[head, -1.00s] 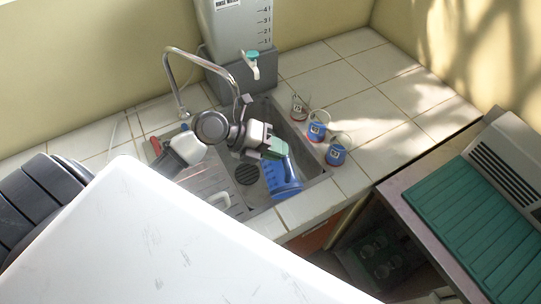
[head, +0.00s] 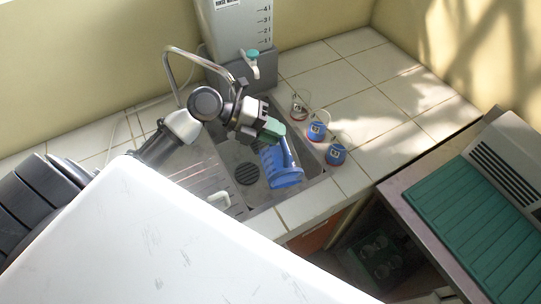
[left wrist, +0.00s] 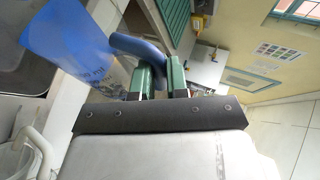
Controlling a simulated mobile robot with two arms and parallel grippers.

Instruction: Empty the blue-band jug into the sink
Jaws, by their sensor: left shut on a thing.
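The blue jug (head: 281,165) hangs over the right part of the grey sink (head: 230,156) in the head view. It is tilted, with its wide end low and toward the front right. My left gripper (head: 271,130) is shut on its handle from the upper left. In the left wrist view the jug (left wrist: 65,42) fills the upper left, and its blue handle (left wrist: 140,48) lies between the green fingers of my gripper (left wrist: 158,76). I cannot tell whether liquid is in the jug. My right gripper is not in view.
The drain (head: 248,174) lies left of the jug. A curved tap (head: 168,75) stands behind the sink. A grey rinse tank (head: 235,30) is behind. The tiles at the back right are clear.

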